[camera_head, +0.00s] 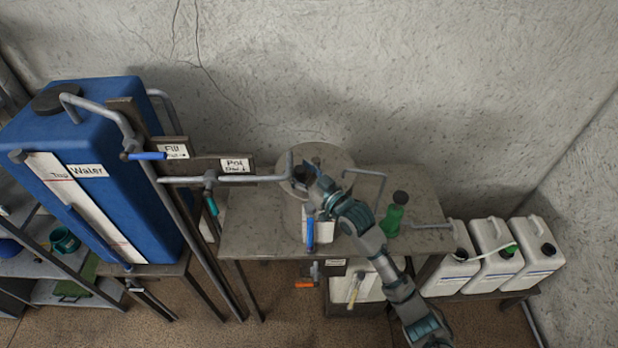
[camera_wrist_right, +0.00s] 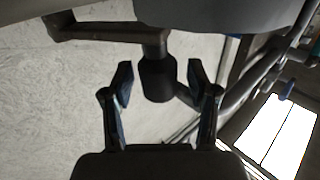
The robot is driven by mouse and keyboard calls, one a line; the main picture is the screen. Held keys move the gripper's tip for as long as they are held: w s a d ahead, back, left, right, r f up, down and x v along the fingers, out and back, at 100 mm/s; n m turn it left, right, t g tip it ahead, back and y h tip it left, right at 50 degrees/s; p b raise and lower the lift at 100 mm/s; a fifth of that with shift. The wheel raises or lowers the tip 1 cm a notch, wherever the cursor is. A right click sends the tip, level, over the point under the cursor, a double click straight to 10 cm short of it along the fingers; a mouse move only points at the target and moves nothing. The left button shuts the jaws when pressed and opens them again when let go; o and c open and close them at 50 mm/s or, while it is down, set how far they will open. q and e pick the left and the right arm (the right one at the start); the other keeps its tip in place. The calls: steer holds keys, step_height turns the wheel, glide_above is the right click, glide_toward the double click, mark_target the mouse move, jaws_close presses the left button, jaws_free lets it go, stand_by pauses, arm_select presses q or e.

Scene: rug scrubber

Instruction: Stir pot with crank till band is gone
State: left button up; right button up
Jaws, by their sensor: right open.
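The grey metal pot (camera_head: 320,152) stands on the metal table, its side partly hidden by my right arm. My right gripper (camera_head: 306,178) is at the front left of its top. A dark crank knob (camera_head: 300,172) is at the gripper. In the right wrist view the dark knob (camera_wrist_right: 157,82) sits between the two fingers of my open right gripper (camera_wrist_right: 160,75), with gaps on both sides. A brown crank arm (camera_wrist_right: 105,33) runs from the knob toward the left. No band can be made out. My left gripper is not in view.
A blue water tank (camera_head: 100,150) stands at left. A pipe (camera_head: 240,178) reaches the pot's left side. A green bottle (camera_head: 392,220) and a bent rod (camera_head: 378,174) are right of the pot on the table (camera_head: 260,235). White jugs (camera_head: 495,255) stand farther right.

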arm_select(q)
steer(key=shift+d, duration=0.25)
arm_select(e)
steer(key=v, duration=1.1)
steer(key=shift+d, duration=0.35)
steer(key=shift+f, duration=0.1)
